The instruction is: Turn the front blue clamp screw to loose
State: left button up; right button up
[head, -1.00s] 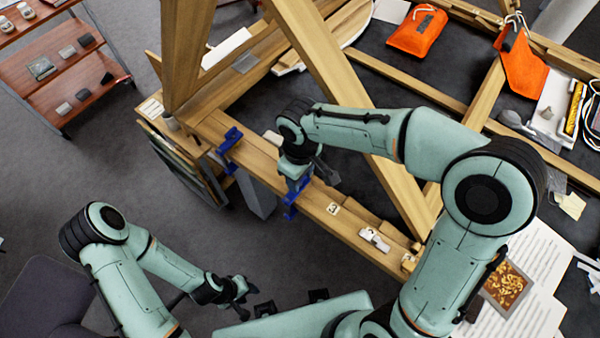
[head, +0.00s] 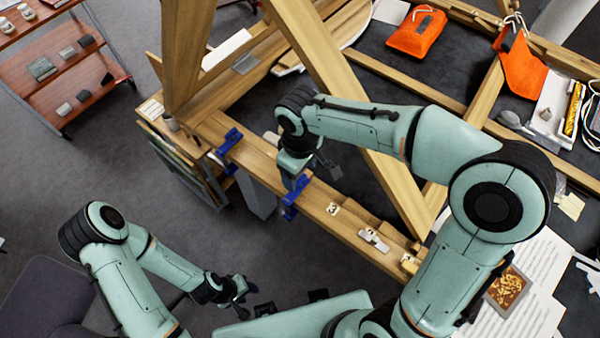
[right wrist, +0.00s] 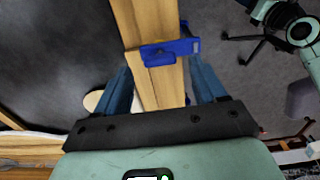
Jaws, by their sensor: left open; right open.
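The nearer blue clamp (head: 292,211) grips the front wooden beam (head: 345,231) below my right gripper (head: 295,183). In the right wrist view this blue clamp (right wrist: 171,50) lies across the beam, with its bar reaching past the right edge. My right gripper (right wrist: 160,68) is open there, one finger on each side of the beam, with nothing held. Whether a finger touches the clamp cannot be told, and its screw is not clearly visible. A second blue clamp (head: 229,140) sits further back on the beam. My left gripper (head: 238,292) is open and empty, low and away from the beam.
A diagonal wooden post (head: 330,75) rises close behind my right arm. Numbered white tags (head: 333,209) and a small pale metal piece (head: 374,240) lie on the beam to the right. Orange pouches (head: 416,33) lie behind. Open floor (head: 130,165) is at left.

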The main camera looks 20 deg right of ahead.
aim_at(300, 179)
pick_arm(q)
jog(key=shift+w+r+p, duration=0.65)
jog(key=shift+w+r, duration=0.2)
jog(key=shift+r, duration=0.15)
pick_arm(e)
notch_tip(300, 179, up, 10)
jog(key=shift+r, duration=0.25)
